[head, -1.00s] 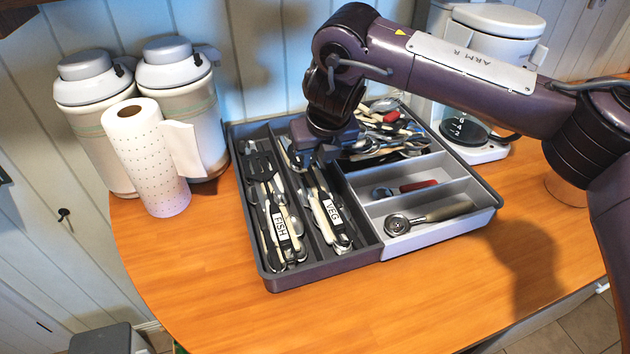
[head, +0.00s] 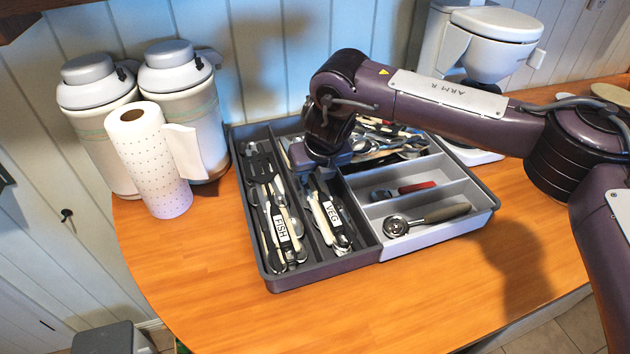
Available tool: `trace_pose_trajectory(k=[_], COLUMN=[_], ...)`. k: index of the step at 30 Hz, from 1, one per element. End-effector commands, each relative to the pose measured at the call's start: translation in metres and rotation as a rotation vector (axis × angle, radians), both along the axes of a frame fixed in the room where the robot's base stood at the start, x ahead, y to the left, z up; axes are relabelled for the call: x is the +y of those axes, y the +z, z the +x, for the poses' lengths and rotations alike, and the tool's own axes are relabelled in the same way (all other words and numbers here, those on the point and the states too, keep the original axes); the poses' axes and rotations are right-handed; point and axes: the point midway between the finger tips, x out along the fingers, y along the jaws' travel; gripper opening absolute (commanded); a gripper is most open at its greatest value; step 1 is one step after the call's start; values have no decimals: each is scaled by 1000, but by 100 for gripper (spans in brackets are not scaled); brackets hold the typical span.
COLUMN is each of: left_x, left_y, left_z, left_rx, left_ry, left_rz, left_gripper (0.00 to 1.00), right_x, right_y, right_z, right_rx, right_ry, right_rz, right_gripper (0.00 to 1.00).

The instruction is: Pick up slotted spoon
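The utensil tray (head: 330,268) stands on the wooden counter, with long dark compartments at the left and pale ones at the right. A black slotted utensil head (head: 258,163) lies at the far end of the leftmost compartment. I cannot tell for sure which piece is the slotted spoon. My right gripper (head: 314,166) points down over the far part of the second compartment, just beyond the utensils by the VEG label (head: 333,214). Its fingertips are hidden or too dark to make out, so I cannot see whether it holds anything. My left gripper is out of view.
More cutlery (head: 385,145) fills the back right compartment. A scoop (head: 428,219) and a red-handled tool (head: 405,188) lie in the pale compartments. A paper towel roll (head: 150,160) and two canisters (head: 180,90) stand at the left. The front counter (head: 400,300) is clear.

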Motion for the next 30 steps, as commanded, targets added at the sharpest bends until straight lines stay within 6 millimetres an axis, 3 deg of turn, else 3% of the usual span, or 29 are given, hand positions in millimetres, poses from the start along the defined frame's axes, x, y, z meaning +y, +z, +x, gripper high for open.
trace_pose_trajectory(k=[1,7,22,26,30], left_x=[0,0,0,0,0], left_y=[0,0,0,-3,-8], left_z=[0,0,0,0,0], left_rx=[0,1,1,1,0], left_ry=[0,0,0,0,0], left_rz=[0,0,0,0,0], left_gripper=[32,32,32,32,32], right_x=[0,0,0,0,1], right_y=[0,0,7,23,56], right_z=[0,0,1,1,1], right_rx=[0,1,-2,-3,-7], right_ry=[0,0,0,0,-1], right_rz=[0,0,0,1,3], right_gripper=[26,0,0,0,0])
